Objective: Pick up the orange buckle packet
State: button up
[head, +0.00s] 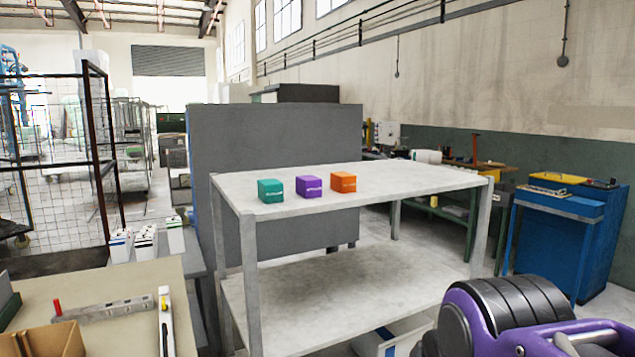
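The orange buckle packet (343,185) is a small orange box with a pale printed label on its front. It stands upright on the grey-white top of a two-level table (415,180), near the left part of the top. A purple packet (309,187) stands to its left, with a gap between them. A teal packet (271,191) stands further left, near the table's left edge. Nothing touches the orange packet. A purple and black part of my arm shows at the lower right, well away from the packets. My gripper's fingers are not in view.
The right part of the tabletop is clear. A tall grey panel (225,130) stands behind the table. A beige bench (120,285) with metal tools is at the lower left. A blue cabinet (565,250) stands at the right. A bin (395,338) sits under the table.

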aim_at(343, 183)
jog(key=i+l+z, duration=0.1)
jog(key=z, duration=0.35)
jog(key=i+z, duration=0.3)
jog(key=z, duration=0.15)
